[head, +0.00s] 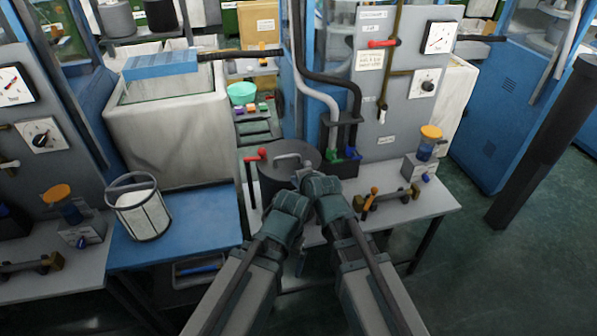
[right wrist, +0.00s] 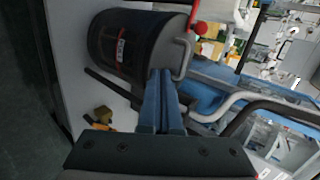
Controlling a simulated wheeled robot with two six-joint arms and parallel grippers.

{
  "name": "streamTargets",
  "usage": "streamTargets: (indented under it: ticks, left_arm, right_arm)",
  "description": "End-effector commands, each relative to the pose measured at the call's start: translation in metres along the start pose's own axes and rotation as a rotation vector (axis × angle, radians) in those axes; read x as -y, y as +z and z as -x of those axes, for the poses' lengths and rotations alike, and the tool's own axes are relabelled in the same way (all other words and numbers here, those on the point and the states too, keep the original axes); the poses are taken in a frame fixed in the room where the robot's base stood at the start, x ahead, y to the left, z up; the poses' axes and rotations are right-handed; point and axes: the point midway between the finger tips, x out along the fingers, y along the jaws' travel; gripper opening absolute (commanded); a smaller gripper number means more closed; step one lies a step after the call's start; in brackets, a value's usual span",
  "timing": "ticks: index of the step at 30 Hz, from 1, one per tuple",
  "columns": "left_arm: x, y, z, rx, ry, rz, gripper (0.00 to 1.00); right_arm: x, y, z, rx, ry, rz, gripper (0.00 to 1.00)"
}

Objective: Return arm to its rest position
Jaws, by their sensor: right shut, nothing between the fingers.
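My right gripper (head: 308,180) is in front of the dark lidded pot (head: 284,168) on the grey bench. In the right wrist view its two blue fingers (right wrist: 162,98) are pressed together with nothing between them. Their tips lie close to the grey loop handle of the pot (right wrist: 125,42); I cannot tell whether they touch. My left gripper (head: 291,200) is beside the right one, at the front of the pot; its fingers are hidden in the head view. My two arms come up from the bottom and hide the pot's lower front.
A red-handled lever (head: 262,154) and looped grey and black hoses (head: 320,95) stand close around the pot. A brass fitting (head: 386,199) and an orange-capped jar (head: 429,143) sit to the right. A white bucket (head: 139,212) stands on the blue bench at left. Open floor lies right.

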Motion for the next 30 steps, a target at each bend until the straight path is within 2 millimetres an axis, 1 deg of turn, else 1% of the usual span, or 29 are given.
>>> streamTargets:
  ticks: [1, 4, 19, 22, 23, 26, 29, 30]
  left_arm:
    - [0.001, 0.001, 0.01, 0.0, 0.0, 0.0, 0.9]
    - [0.001, 0.001, 0.014, 0.0, 0.0, 0.0, 0.9]
    - [0.001, 0.001, 0.013, 0.0, 0.0, 0.0, 0.9]
    - [0.001, 0.001, 0.013, 0.0, 0.0, 0.0, 0.9]
    - [0.001, 0.001, 0.013, 0.0, 0.0, 0.0, 0.9]
    - [0.001, 0.001, 0.013, 0.0, 0.0, 0.0, 0.9]
    - [0.001, 0.001, 0.013, 0.0, 0.0, 0.0, 0.9]
    - [0.001, 0.001, 0.013, 0.0, 0.0, 0.0, 0.9]
  right_arm:
    - [0.003, 0.005, 0.013, 0.001, 0.0, 0.0, 0.0]
    - [0.003, 0.009, 0.02, 0.001, 0.0, 0.0, 0.0]
    - [0.002, 0.01, 0.02, 0.0, 0.0, -0.001, 0.0]
    - [-0.002, 0.007, 0.021, -0.004, 0.014, 0.02, 0.0]
    - [-0.005, 0.003, 0.021, -0.008, 0.028, 0.038, 0.0]
    - [-0.026, -0.017, 0.026, -0.02, 0.113, 0.162, 0.0]
    - [-0.061, -0.046, 0.037, -0.011, 0.26, 0.362, 0.0]
    - [-0.076, -0.058, 0.044, 0.006, 0.326, 0.449, 0.0]
